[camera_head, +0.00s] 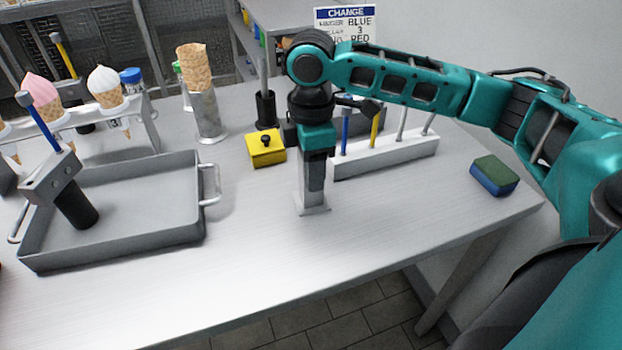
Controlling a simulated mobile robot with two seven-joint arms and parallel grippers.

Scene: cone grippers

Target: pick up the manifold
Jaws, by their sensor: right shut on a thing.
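My right gripper (314,180) reaches down from the right arm at the middle of the table. It is shut on a light grey upright piece (312,207) with a wider foot, which is at or close to the tabletop; I cannot tell if they touch. The gripper hides much of this piece, and I cannot tell for certain that it is the manifold. A grey block with holes (47,182), with a black cylinder and a blue-tipped rod, stands tilted in the grey tray (125,255) at left. My left gripper is not in view.
A yellow lidded box (266,149) and a pale rack of rods (390,158) stand behind the gripper. A blue and green sponge (493,175) lies at right. A cone holder (207,118) stands behind the tray. The table front is clear.

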